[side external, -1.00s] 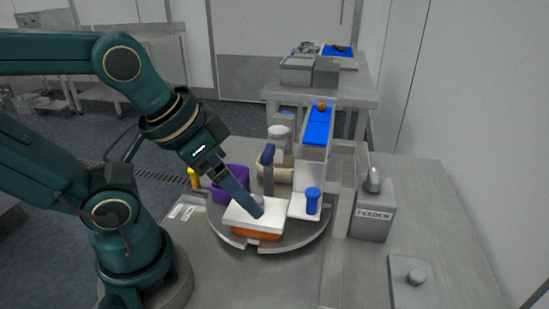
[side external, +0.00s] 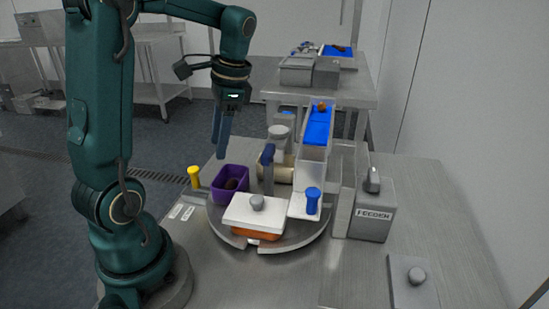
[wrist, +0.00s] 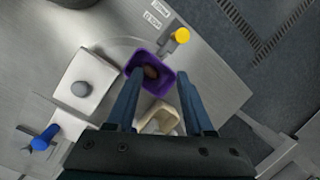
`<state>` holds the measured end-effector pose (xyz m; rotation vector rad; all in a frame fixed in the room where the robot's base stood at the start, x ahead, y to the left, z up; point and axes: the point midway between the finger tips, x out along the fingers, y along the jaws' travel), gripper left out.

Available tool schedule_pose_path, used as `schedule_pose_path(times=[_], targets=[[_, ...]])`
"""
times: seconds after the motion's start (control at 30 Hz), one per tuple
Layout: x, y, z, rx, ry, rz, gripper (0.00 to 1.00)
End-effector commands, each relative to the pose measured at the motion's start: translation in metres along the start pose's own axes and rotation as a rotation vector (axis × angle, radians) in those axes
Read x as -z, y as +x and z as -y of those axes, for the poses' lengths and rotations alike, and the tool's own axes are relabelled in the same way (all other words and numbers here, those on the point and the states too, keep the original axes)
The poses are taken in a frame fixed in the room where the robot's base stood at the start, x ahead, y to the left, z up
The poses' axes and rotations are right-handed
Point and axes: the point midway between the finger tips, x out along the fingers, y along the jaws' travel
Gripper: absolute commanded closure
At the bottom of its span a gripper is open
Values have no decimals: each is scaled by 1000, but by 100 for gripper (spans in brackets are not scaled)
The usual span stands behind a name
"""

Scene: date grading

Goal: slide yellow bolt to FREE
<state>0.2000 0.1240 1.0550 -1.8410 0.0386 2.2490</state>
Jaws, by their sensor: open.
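The yellow bolt (side external: 194,177) has an upright yellow knob and stands at the left edge of the round turntable (side external: 222,226). In the wrist view the yellow knob (wrist: 181,36) is beyond my fingertips, and a short grey bar runs from it toward the purple bin. Two small white labels (side external: 182,212) lie on the table near the bolt; their words are too small to read surely. My gripper (side external: 222,154) is open, points down and hangs empty above and behind the purple bin, clear of the bolt. Both fingers show in the wrist view (wrist: 160,73).
A purple bin (side external: 231,170) with a brown date inside sits beside the bolt. A white lid with a grey knob (side external: 257,203) covers an orange bin (side external: 258,235). A beige bin (wrist: 160,119), a blue-knobbed part (side external: 312,200) and the feeder box (side external: 372,212) stand nearby.

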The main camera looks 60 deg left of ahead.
Motion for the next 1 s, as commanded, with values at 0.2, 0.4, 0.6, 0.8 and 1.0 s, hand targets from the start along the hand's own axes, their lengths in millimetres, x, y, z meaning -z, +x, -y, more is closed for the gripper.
schedule_pose_path(times=[0.2,0.4,0.6,0.8,1.0], targets=[[-15,48,38,-119,-99,148,47],[-26,71,43,-183,-148,196,47],[-31,87,40,-185,-154,197,47],[-35,110,35,-184,-153,196,47],[-36,119,33,-180,-153,192,47]])
